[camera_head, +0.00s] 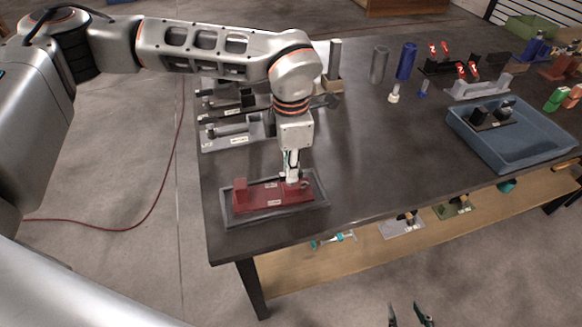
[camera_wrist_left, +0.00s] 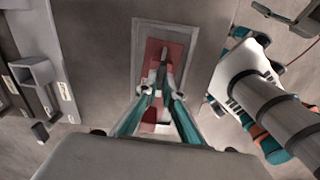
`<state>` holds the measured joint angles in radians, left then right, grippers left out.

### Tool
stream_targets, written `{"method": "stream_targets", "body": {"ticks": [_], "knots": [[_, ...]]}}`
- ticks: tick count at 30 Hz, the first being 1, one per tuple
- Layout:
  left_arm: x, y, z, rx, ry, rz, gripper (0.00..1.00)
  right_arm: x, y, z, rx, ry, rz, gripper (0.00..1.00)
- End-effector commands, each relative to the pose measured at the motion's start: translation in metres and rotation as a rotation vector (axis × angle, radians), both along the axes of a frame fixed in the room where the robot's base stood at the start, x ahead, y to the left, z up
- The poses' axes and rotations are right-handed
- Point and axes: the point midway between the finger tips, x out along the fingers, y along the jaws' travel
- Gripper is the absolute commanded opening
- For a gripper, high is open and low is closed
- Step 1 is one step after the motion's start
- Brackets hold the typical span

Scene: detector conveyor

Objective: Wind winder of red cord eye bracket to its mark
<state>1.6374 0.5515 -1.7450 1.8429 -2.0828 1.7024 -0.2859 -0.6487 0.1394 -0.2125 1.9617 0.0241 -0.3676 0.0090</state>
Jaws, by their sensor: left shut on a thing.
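The red cord eye bracket (camera_head: 262,197) lies in a shallow dark grey tray (camera_head: 228,222) at the table's front left corner. It has a red block at its left end and a pale label on its front. My left gripper (camera_head: 292,181) points down at the bracket's right end, shut on its winder, which the fingers mostly hide. In the left wrist view the red base (camera_wrist_left: 176,50) lies beneath the gripper (camera_wrist_left: 160,90). The mark cannot be made out. My right gripper (camera_head: 408,314) shows only its fingertips at the bottom edge, apart and empty.
Grey fixtures (camera_head: 230,134) stand behind the tray on the left. A blue bin (camera_head: 500,150) holding dark parts is at the right. Blue and grey cylinders (camera_head: 407,62) stand at the back. The middle of the table is clear. A lower wooden shelf (camera_head: 370,255) holds several parts.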

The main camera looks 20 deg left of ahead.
Motion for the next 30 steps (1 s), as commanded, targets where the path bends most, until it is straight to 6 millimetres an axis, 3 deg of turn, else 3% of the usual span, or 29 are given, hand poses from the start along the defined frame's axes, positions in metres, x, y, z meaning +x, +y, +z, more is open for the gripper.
{"method": "stream_targets", "body": {"ticks": [14,15,16,30], "knots": [[0.0005,-0.0002,0.0007,0.000,-0.001,-0.014,0.00,0.0001,-0.0001,0.0002,0.000,0.000,0.000,0.40],[0.0005,-0.0002,0.0007,0.000,-0.001,-0.014,0.15,0.0000,-0.0001,0.0001,0.000,0.000,0.000,0.40],[0.0004,-0.0001,0.0007,0.000,-0.001,-0.014,0.23,0.0001,-0.0001,0.0002,0.000,0.000,0.000,0.40],[0.0008,0.0000,0.0085,0.000,-0.002,-0.013,0.24,-0.0001,-0.0014,-0.0002,-0.004,0.001,0.001,0.40]]}}
